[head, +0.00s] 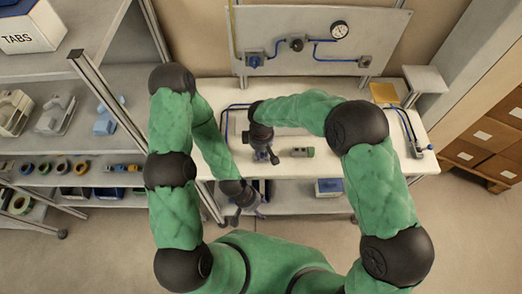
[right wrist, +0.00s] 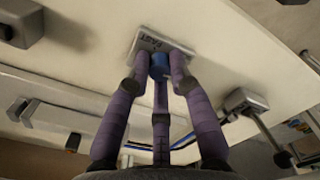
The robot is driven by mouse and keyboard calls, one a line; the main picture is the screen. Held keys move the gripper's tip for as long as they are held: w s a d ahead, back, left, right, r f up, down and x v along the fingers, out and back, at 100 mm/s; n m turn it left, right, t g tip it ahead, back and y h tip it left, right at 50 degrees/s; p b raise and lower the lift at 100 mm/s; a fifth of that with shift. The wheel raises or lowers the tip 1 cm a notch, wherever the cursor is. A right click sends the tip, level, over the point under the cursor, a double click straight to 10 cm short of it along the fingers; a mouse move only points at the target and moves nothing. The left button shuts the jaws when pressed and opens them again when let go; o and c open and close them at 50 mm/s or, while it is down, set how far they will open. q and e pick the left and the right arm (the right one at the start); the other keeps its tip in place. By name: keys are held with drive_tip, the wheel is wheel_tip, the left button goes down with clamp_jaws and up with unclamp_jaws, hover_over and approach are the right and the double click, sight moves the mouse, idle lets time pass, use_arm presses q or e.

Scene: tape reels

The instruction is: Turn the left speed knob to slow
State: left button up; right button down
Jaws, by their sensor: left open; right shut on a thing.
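In the right wrist view a blue knob (right wrist: 159,66) stands on a small grey plate (right wrist: 150,42) marked FAST. My right gripper (right wrist: 158,78) has its purple fingers shut around this knob. Its pointing direction is hidden by the fingers. In the head view my right gripper (head: 268,156) reaches down to the white bench (head: 340,165), and the knob is hidden there. My left gripper (head: 246,204) is open and empty at the bench's front edge, lower than the right one.
Behind stands a grey panel (head: 285,22) with a gauge (head: 339,30) and blue tubing. Shelves (head: 55,150) with reels stand at left.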

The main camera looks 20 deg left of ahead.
sight(262, 154)
drive_tip(key=shift+s+d+n, duration=0.1)
drive_tip(key=shift+d+n, duration=0.05)
drive_tip(key=shift+n, duration=1.05)
drive_tip(key=shift+f+p, duration=0.1)
drive_tip(key=shift+p, duration=0.2)
drive_tip(key=c, duration=1.1)
unclamp_jaws()
drive_tip(key=shift+r, duration=0.65)
wheel_tip(262, 154, up, 11)
